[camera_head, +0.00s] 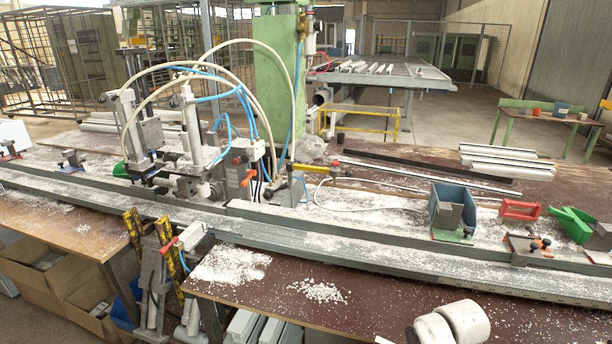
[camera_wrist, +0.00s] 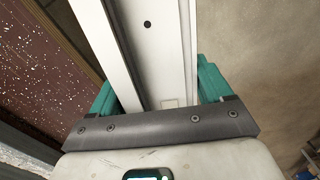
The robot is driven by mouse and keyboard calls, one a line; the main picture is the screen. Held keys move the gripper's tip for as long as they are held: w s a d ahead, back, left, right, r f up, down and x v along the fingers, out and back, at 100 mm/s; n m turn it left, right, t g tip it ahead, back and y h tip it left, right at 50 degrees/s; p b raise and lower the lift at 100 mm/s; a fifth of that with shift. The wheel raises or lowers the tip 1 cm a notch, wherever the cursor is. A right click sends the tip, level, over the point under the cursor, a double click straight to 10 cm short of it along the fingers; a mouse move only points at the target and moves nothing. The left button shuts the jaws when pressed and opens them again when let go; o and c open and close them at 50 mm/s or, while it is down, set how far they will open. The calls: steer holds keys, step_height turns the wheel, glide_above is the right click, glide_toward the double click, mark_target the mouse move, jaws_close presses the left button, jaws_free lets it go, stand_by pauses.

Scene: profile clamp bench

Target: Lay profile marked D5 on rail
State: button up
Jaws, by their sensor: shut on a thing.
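My gripper (camera_wrist: 158,90) shows in the wrist view with its teal fingers on either side of a white profile (camera_wrist: 152,50). It is shut on this long profile, which has a small dark hole and runs away from the gripper to the top edge. No D5 mark is readable on it; a faint pale rectangle shows near the gripper. The grey rail (camera_head: 345,246) runs along the bench in the head view, littered with white chips.
A clamp machine (camera_head: 185,145) with hoses stands over the rail at left. A blue box (camera_head: 447,207), a red frame (camera_head: 520,210) and a green scoop (camera_head: 570,224) stand behind the rail at right. Several white profiles (camera_head: 505,160) lie at the back right. Chips (camera_head: 230,265) cover the front board.

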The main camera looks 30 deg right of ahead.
steer(key=shift+m, duration=0.5)
steer(key=a+f, duration=0.1)
steer(key=w+a+f, duration=0.1)
steer(key=a, duration=0.1)
steer(key=shift+f, duration=0.2)
steer(key=w+a+f+m+b, duration=0.1)
steer(key=w+a, duration=0.4)
steer(key=a, duration=0.6)
steer(key=w+a+f+m+b, duration=0.1)
steer(key=w+a+m+b, duration=0.1)
steer(key=w+a, duration=0.4)
steer(key=shift+w+a+f+m+b, duration=0.3)
steer(key=shift+a+m, duration=0.4)
steer(key=shift+a, duration=1.8)
